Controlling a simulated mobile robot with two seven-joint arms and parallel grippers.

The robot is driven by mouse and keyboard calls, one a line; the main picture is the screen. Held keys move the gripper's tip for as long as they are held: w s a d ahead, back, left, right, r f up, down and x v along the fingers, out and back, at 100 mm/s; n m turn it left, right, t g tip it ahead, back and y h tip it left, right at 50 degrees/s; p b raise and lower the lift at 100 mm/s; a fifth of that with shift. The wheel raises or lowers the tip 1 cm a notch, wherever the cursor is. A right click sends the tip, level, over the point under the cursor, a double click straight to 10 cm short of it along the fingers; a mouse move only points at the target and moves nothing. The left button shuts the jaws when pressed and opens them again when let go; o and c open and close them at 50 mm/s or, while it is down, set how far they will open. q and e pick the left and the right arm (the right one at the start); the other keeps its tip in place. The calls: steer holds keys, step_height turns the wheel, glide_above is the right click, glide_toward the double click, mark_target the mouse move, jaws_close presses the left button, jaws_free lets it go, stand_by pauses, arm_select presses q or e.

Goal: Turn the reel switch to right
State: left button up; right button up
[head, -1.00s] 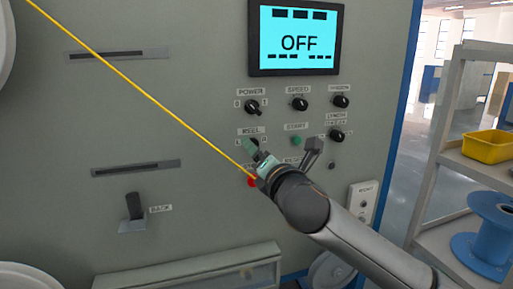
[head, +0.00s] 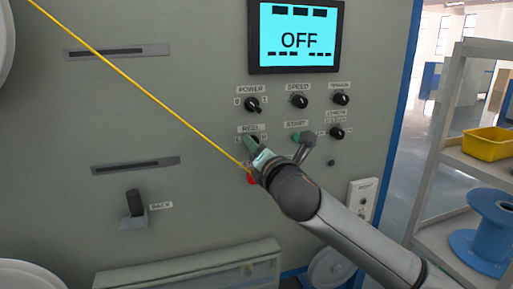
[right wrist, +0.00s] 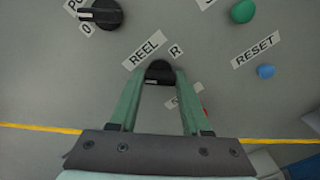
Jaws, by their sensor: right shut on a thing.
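The reel switch (right wrist: 159,70) is a dark round knob below the REEL label (right wrist: 144,48) on the grey machine panel. In the right wrist view it sits between the two green fingers of my right gripper (right wrist: 160,82), which is shut on it. In the head view my right gripper (head: 249,143) reaches up to the panel just below the REEL label and hides most of the knob. The knob's pointing direction cannot be made out. My left gripper is not in view.
The power knob (head: 252,104) is above, with the speed knob (head: 299,101) to its right. A green start button (right wrist: 243,11) and a blue reset button (right wrist: 266,71) are nearby. A yellow cable (head: 140,85) crosses before the panel. The screen (head: 297,38) reads OFF.

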jaws_close()
steer(key=shift+m+p, duration=2.3)
steer(key=shift+m, duration=6.7)
